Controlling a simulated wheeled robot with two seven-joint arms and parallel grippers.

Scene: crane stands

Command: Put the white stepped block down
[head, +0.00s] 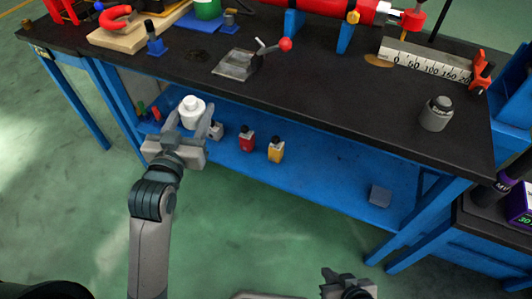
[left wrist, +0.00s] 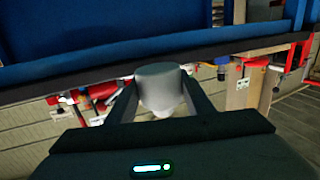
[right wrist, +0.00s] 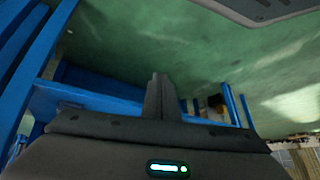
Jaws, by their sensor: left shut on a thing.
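The white stepped block (head: 192,110) is between the fingers of my left gripper (head: 192,122), which is shut on it. In the head view it appears in front of the workbench's front edge, over the lower blue shelf. The left wrist view shows the block (left wrist: 160,88) as a rounded grey-white body gripped by both fingers (left wrist: 160,100), with the dark bench edge behind it. My right gripper (head: 345,287) is low at the bottom of the head view. In the right wrist view its fingers (right wrist: 158,97) are together with nothing visible between them.
The black workbench top (head: 330,110) has bare room at its middle front. Red (head: 246,139) and yellow (head: 276,149) bottles and a grey-blue cube (head: 380,195) are on the lower shelf.

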